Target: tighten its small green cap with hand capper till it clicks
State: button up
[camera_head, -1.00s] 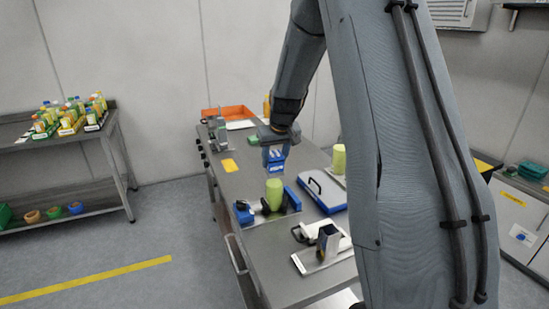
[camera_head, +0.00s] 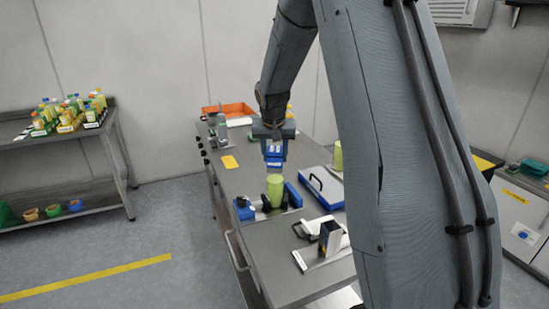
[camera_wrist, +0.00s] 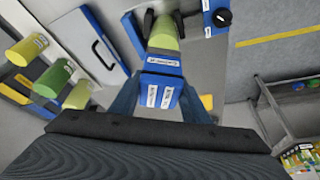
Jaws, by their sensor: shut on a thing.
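My gripper (camera_head: 273,137) is shut on a blue hand capper (camera_head: 275,156) with white labels. The capper also shows in the wrist view (camera_wrist: 160,88) between the gripper's fingers (camera_wrist: 158,104). A yellow-green bottle (camera_head: 275,190) stands upright on the bench, between the blue and black jaws of a clamp (camera_head: 293,196). The bottle also shows in the wrist view (camera_wrist: 163,33), partly behind the capper. The capper hangs over the bottle, and a small gap shows between them in the head view. I cannot make out the small green cap.
A blue case with a black handle (camera_head: 322,186) lies right of the clamp. A blue unit with a black knob (camera_wrist: 215,16) sits beside the clamp. More cylinders (camera_wrist: 25,48) stand nearby.

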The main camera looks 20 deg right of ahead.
jog(key=shift+m+g+h+b, duration=0.35)
jog(key=shift+m+b, duration=0.65)
jog(key=shift+b, duration=0.5)
jog(key=shift+m+h+b, duration=0.45)
jog(key=shift+m+b, duration=0.85)
jog(key=shift+b, duration=0.35)
jog(key=shift+m+g+b, duration=0.35)
jog(key=shift+m+b, duration=0.15)
jog(key=shift+b, duration=0.05)
jog(key=shift+m+g+h+b, duration=0.35)
jog(key=shift+m+b, duration=0.55)
jog(key=shift+m, duration=0.3)
jog(key=shift+m+g+b, duration=0.3)
jog(key=shift+m+g, duration=0.05)
jog(key=shift+m, duration=0.45)
jog(key=shift+r, duration=0.2)
